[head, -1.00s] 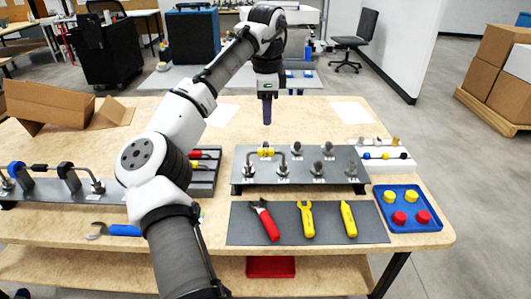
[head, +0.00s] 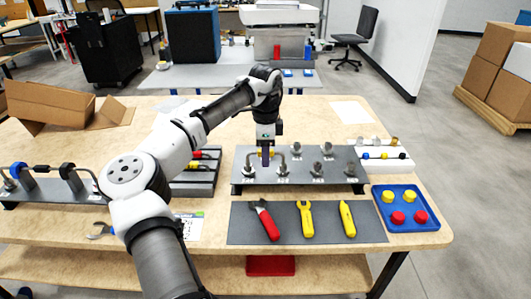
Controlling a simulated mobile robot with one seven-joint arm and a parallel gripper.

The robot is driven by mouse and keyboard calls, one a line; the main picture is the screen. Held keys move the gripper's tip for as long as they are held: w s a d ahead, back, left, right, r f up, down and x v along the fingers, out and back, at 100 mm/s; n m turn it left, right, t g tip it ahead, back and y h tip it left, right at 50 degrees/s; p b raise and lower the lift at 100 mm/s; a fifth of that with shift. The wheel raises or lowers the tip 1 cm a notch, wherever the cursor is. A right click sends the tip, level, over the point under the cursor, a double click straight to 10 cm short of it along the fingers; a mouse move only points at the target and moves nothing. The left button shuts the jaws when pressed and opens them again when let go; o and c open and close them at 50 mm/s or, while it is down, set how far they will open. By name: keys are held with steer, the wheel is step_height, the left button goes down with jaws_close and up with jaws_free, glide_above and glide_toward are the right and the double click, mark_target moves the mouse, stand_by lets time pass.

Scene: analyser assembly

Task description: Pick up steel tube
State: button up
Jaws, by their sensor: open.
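The steel tube (head: 282,150) is a bent grey tube at the left part of a grey fixture plate (head: 332,181). Its two ends come down to fittings on the plate, and a yellow piece sits at its middle. My gripper (head: 265,160) points straight down over the tube's left half and partly hides the tube and the yellow piece. The gap between the fingers is too small to see from here. I cannot tell whether the fingertips touch the tube.
Several other fittings (head: 326,150) stand on the plate's right part. In front lies a dark mat (head: 278,226) with a red-handled wrench and two yellow tools. A blue tray (head: 414,222) with red and yellow caps is at right. A white rack (head: 385,163) stands behind it.

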steer(key=shift+f, duration=0.9)
steer(key=shift+c, duration=0.3)
jaws_close()
steer(key=shift+r, duration=0.1)
